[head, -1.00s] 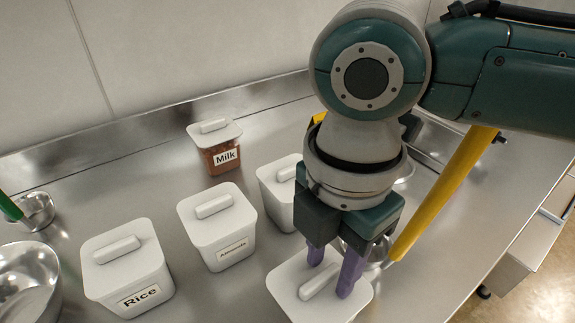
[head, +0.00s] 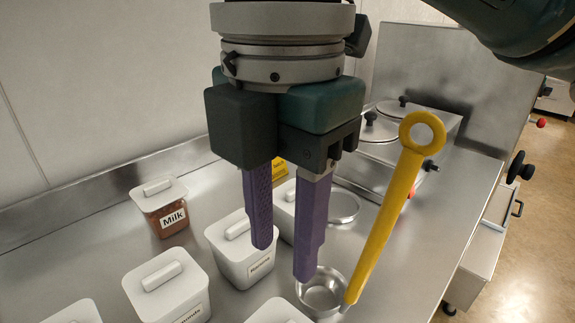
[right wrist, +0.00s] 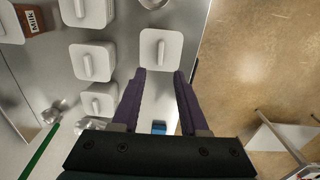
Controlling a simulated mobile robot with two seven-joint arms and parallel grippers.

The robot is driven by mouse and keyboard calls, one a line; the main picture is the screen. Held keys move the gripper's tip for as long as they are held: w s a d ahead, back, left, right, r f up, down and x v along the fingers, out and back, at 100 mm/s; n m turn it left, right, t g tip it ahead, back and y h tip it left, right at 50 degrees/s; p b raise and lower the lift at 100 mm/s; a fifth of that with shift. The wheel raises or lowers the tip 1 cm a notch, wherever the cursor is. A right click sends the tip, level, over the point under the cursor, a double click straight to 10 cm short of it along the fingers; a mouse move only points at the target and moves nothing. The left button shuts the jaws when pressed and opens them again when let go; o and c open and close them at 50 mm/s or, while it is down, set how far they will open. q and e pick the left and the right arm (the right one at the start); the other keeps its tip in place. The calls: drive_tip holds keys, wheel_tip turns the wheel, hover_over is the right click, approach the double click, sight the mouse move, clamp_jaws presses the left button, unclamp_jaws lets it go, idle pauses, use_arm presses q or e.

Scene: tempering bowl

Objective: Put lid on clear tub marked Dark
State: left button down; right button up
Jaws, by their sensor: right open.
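No label reading Dark is legible in either view. My right gripper (head: 282,262) is open and empty, its purple fingers pointing down above the counter. In the right wrist view its fingertips (right wrist: 160,75) lie either side of the near edge of a white-lidded tub (right wrist: 161,50), with the lid's bar handle between and beyond them. In the head view only that tub's lid (head: 279,313) shows, at the bottom edge; its label and walls are hidden. A clear tub marked Milk (head: 160,205), with brown contents, wears a white lid. My left gripper is out of view.
White lidded tubs stand left and behind: one (head: 168,285), another (head: 240,255), one partly behind my fingers (head: 284,215). A metal bowl (head: 322,293) sits right of my fingers, with a yellow handle (head: 385,220) rising beside it. Lidded pots (head: 385,130) stand back right.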

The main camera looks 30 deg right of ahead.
drive_tip(key=s+a+f+m+t+y, duration=0.2)
drive_tip(key=s+a+f+m+y, duration=0.3)
drive_tip(key=m, duration=0.4)
drive_tip(key=s+d+f+m+h, duration=0.2)
drive_tip(key=s+d+m, duration=0.2)
drive_tip(key=d+m, duration=0.1)
drive_tip(key=s+d+f+m+t+h, duration=0.1)
drive_tip(key=s+d+f+m+h, duration=0.2)
drive_tip(key=d+m, duration=0.3)
drive_tip(key=shift+s+d+f+t, duration=0.3)
drive_tip(key=shift+s+d+f, duration=0.05)
drive_tip(key=shift+d, duration=0.85)
